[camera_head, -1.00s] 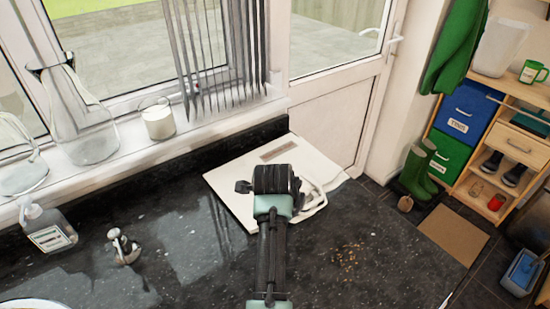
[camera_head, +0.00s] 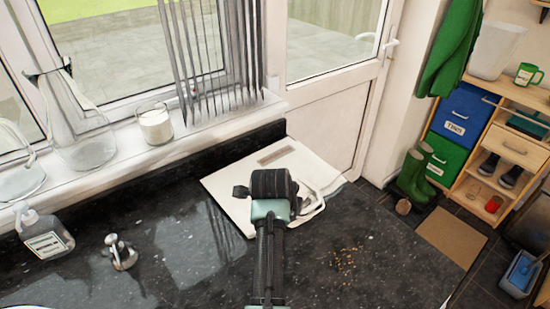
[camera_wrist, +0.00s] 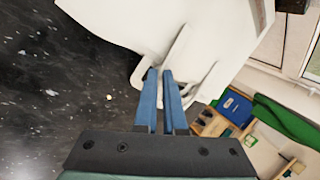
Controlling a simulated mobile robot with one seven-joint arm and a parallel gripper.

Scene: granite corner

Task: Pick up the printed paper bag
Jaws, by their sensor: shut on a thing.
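The printed paper bag (camera_head: 238,191) is white with a brown-grey printed label. In the head view it appears to lie flat at the far right end of the dark counter, its handles towards the right. My wrist hides part of it. In the wrist view, the bag (camera_wrist: 120,18) fills the top, and a white handle loop (camera_wrist: 205,82) reaches down to the fingers. My gripper (camera_wrist: 162,74) is shut on the bag at its handle side, with the two blue fingers close together. The head view does not show the fingertips clearly.
A soap bottle (camera_head: 46,240) and a small metal fitting (camera_head: 121,255) stand on the counter (camera_head: 180,270) to the left. Crumbs (camera_head: 346,259) lie at the right. Glassware and a candle (camera_head: 155,125) stand on the sill. Boots (camera_head: 412,175) and a shelf unit are beyond the counter.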

